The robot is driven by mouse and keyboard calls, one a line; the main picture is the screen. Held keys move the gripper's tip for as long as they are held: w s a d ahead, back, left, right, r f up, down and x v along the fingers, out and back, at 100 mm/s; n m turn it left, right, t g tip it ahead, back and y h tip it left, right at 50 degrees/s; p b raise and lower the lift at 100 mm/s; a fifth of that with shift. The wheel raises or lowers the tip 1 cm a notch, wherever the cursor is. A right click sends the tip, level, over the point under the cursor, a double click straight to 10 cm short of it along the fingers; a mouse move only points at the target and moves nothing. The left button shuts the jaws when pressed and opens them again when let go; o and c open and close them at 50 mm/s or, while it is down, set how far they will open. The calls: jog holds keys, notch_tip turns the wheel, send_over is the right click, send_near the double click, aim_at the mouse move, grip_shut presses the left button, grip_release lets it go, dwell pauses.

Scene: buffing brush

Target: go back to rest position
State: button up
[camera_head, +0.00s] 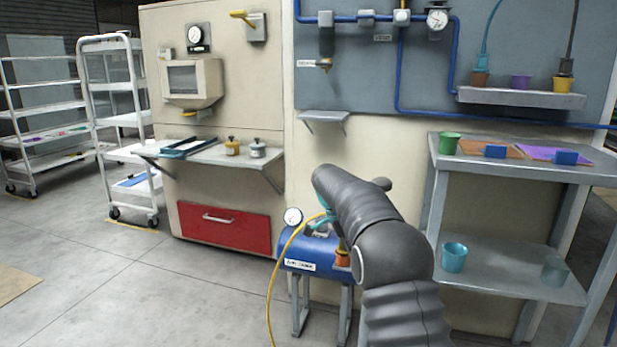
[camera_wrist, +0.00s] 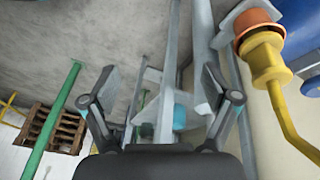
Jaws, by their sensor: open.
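My gripper (camera_wrist: 160,105) shows in the wrist view with its two fingers spread apart and nothing between them. In the head view my dark arm reaches up from the bottom right, in front of the blue tank, and hides most of the gripper. In the wrist view an orange and yellow fitting (camera_wrist: 265,55) is close by at the upper right, apart from the right finger. A yellow hose runs down from it.
The blue tank (camera_head: 300,264) with a gauge stands close behind my arm. A grey two-shelf table (camera_head: 500,168) with cups and blocks is at the right. A workbench (camera_head: 215,155) and white carts (camera_head: 125,120) stand at the left. The floor at the front left is clear.

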jog(key=s+d+r+n+t+y, duration=0.1)
jog(key=s+n, duration=0.4)
jog(key=s, duration=0.9)
jog(key=s+d+r+n+t+y, duration=0.1)
jog(key=s+r+n+t, duration=0.2)
jog(key=s, duration=1.1)
jog(key=s+d+r+n+t+y, duration=0.2)
jog(key=s+n, duration=0.6)
jog(key=s, duration=0.6)
jog(key=shift+s+r, duration=0.15)
jog(key=shift+s, duration=0.25)
